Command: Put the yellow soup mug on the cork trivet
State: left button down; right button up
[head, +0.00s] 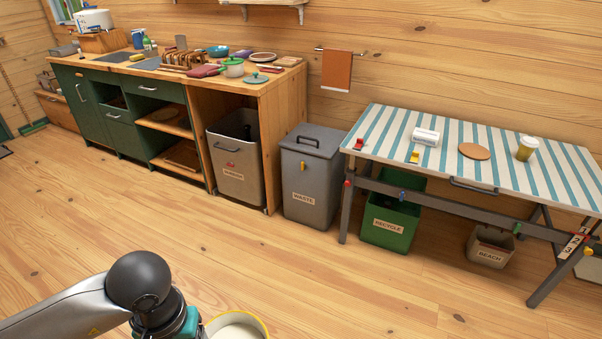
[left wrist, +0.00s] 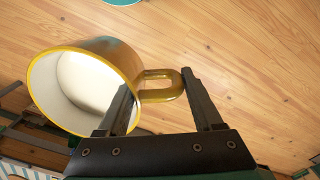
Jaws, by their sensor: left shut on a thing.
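The yellow soup mug (head: 238,328) shows at the bottom edge of the head view, cut off by the frame, with a yellow rim and white inside. In the left wrist view the mug (left wrist: 88,88) has its white inside toward the camera. My left gripper (left wrist: 160,86) is shut on its handle, with a finger on either side. The round tan cork trivet (head: 474,151) lies bare on the striped table (head: 451,160), far from the mug. My right gripper is not in view.
Bins stand below and beside the table. A cluttered green counter (head: 150,95) runs along the wall. The wooden floor in front is clear.

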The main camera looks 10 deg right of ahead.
aim_at(479, 152)
jog(key=i+l+z, duration=0.1)
jog(key=l+z, duration=0.15)
jog(key=z, duration=0.15)
jog(key=i+l+z, duration=0.2)
jog(key=z, duration=0.2)
jog(key=i+l+z, duration=0.15)
jog(key=z, duration=0.2)
jog(key=i+l+z, duration=0.25)
jog(key=i+z, duration=0.15)
jog(key=i+l+z, duration=0.1)
jog(key=i+z, duration=0.3)
jog(key=i, duration=0.2)
jog(key=i+l+u, duration=0.2)
jog(key=i, duration=0.35)
jog(key=i+u, duration=0.2)
jog(key=i, duration=0.35)
jog(key=i+l+u, duration=0.3)
jog(key=i, duration=0.2)
jog(key=i+l+u, duration=0.3)
jog(key=i+l, duration=0.1)
jog(key=i, duration=0.05)
